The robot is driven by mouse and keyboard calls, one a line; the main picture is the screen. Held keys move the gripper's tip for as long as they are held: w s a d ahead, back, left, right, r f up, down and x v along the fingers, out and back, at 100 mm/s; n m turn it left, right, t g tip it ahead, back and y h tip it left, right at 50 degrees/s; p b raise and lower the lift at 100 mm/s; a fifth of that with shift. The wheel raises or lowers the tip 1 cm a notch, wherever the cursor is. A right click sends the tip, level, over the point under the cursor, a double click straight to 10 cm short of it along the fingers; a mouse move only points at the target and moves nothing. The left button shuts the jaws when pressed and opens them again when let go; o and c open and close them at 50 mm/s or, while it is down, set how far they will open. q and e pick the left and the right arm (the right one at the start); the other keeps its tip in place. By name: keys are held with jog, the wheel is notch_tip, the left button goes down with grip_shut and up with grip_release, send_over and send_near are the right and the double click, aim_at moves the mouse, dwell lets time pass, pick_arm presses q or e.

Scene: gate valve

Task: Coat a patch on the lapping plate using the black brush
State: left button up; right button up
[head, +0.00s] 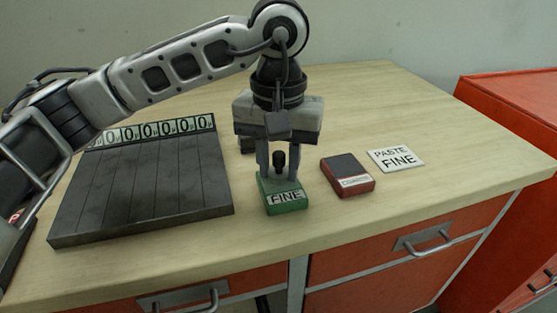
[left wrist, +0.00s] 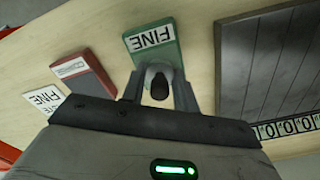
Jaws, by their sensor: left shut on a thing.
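The lapping plate (head: 140,190) is a dark grey, grooved slab on the left of the bench. It also shows at the right of the left wrist view (left wrist: 275,65). A green block labelled FINE (head: 286,203) lies right of the plate. My left gripper (head: 280,172) points down at this block and is shut on the black brush (head: 279,160), of which only a dark rounded knob shows between the fingers. The brush's lower part is hidden, so I cannot tell whether it touches the block. My right gripper is not in view.
A dark-topped red block labelled COARSE (head: 347,176) and a white card reading PASTE FINE (head: 396,159) lie to the right. A number strip (head: 160,130) runs along the plate's back edge. The bench's right side is clear. A red cabinet (head: 510,130) stands beyond.

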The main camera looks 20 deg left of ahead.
aim_at(279, 154)
pick_arm(q)
jog(key=shift+r+p, duration=2)
jog(key=shift+r, duration=1.5)
